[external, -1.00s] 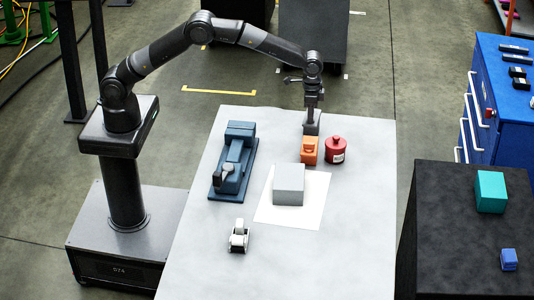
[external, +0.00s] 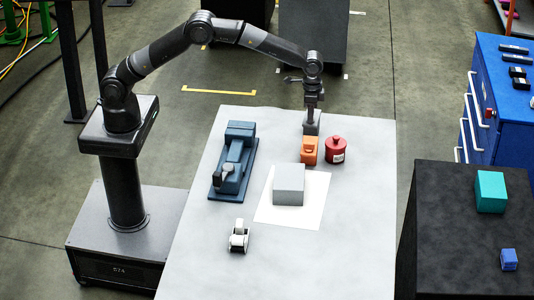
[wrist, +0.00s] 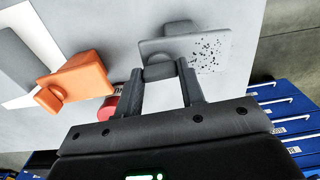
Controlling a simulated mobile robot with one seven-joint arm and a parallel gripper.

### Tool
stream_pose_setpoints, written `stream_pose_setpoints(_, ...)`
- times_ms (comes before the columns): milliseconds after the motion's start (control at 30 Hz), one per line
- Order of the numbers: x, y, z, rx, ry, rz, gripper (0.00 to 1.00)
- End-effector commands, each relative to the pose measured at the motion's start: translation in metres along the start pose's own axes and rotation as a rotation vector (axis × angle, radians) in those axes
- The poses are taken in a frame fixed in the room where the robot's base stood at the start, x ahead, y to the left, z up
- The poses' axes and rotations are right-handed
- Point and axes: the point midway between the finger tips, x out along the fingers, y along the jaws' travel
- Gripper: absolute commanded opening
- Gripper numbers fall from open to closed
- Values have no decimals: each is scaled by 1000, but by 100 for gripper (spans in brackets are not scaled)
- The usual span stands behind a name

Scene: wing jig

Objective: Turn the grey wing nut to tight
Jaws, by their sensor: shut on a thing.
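My gripper (external: 311,117) points down at the far part of the pale table, just behind an orange block. In the wrist view its two fingers (wrist: 159,74) stand on either side of a small grey piece, which I take to be the grey wing nut (wrist: 159,71), and are shut on it. The piece adjoins a flat grey body (wrist: 210,50) with dark specks and a raised rounded part. The fingers hide part of the nut, and how far it is turned cannot be told. In the external view my gripper hides most of it.
The orange block (external: 309,151) and a red lidded pot (external: 335,149) stand close to my gripper. A grey block (external: 289,184) lies on a white sheet (external: 270,215). A blue clamp-like fixture (external: 233,165) and a small white item (external: 239,236) are left. The table's front is clear.

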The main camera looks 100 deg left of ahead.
Motion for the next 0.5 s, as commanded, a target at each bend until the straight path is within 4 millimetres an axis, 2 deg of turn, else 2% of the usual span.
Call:
stream_pose_setpoints(67, 1, 0, 0, 0, -1, 0, 13)
stream_pose_setpoints(100, 1, 0, 0, 0, -1, 0, 37)
stream_pose_setpoints(367, 0, 0, 0, 0, -1, 0, 58)
stream_pose_setpoints(500, 0, 0, 0, 0, 0, 0, 58)
